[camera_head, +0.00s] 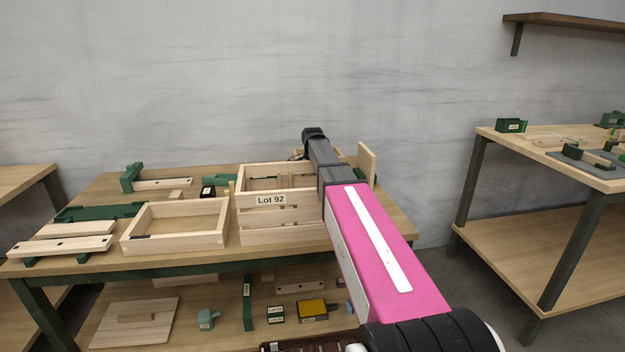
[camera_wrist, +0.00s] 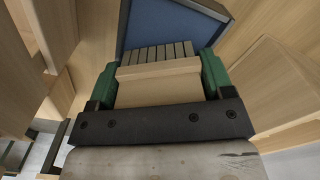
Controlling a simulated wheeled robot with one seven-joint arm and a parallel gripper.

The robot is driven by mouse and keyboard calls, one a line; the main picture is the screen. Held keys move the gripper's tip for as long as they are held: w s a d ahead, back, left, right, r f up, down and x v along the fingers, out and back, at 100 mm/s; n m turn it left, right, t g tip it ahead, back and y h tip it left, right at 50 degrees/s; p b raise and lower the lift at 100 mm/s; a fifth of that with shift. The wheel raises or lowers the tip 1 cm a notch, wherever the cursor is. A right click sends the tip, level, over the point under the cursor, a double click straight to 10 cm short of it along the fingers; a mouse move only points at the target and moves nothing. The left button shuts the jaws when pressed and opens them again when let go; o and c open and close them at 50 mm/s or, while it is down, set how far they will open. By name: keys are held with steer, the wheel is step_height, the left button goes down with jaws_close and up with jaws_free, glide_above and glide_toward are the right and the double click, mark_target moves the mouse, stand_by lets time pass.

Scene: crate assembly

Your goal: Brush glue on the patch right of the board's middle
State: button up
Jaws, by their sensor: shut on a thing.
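In the wrist view my gripper (camera_wrist: 160,76), with green fingers, is shut on a pale wooden block with a row of grey strips at its far end, which looks like the brush (camera_wrist: 158,70). A blue surface with a dark rim (camera_wrist: 175,22) lies just beyond the strips; whether they touch it I cannot tell. In the head view my arm hides the gripper, which is at the back right of the table, behind the crate. A pale board (camera_head: 62,246) with dark spots lies at the table's front left; I cannot tell whether it is the task's board. No glue patch shows clearly.
The crate labelled Lot 92 (camera_head: 271,200) stands mid-table beside a shallow open wooden frame (camera_head: 178,243). An upright pale panel (camera_head: 366,162) stands at the back right. Wooden walls crowd both sides in the wrist view. Another table (camera_head: 545,150) stands to the right.

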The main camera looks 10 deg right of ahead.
steer(key=shift+f, duration=0.4)
stand_by(1.1)
steer(key=shift+r, duration=0.1)
steer(key=shift+r, duration=3.45)
